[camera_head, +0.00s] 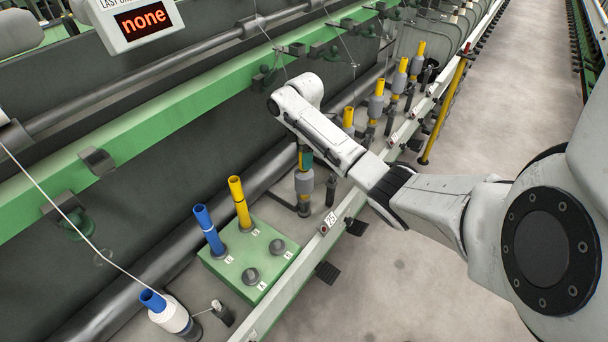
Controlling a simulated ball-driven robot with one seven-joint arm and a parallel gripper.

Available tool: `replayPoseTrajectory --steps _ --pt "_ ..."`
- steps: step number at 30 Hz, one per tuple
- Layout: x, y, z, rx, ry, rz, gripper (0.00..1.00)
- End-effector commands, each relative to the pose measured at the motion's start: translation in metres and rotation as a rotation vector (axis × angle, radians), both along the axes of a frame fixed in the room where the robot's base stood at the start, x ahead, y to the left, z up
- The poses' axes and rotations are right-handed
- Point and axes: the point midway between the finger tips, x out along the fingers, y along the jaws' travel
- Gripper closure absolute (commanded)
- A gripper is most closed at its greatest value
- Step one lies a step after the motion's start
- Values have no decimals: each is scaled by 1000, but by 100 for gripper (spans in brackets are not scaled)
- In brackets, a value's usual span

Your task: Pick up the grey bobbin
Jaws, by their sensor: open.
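A grey bobbin (304,184) stands upright on its spindle beside the rail, behind the green block. My arm reaches in from the right and bends down above this bobbin. My gripper (305,157) is mostly hidden by my arm; a small dark and teal part shows at the bobbin's top. The gripper is open. Whether its fingers surround or touch the bobbin's tube cannot be told.
A green block (225,268) holds a blue tube (208,229), a yellow tube (240,203) and bare pegs. A white bobbin (172,313) with thread stands at front left. Several grey-wound bobbins on yellow tubes (376,102) line the rail behind. A yellow post (443,110) stands at the aisle.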

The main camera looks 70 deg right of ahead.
Motion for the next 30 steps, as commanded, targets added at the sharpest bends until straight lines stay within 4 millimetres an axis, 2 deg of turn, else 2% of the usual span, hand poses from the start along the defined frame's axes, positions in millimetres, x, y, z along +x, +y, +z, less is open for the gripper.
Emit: replayPoseTrajectory --steps 3,7,16,30 --pt "-2 4 -17 2 3 -1 36" --pt "-1 3 -31 1 3 0 36" --pt "-1 3 -34 1 1 0 37" --pt "-1 3 -34 1 1 0 82"
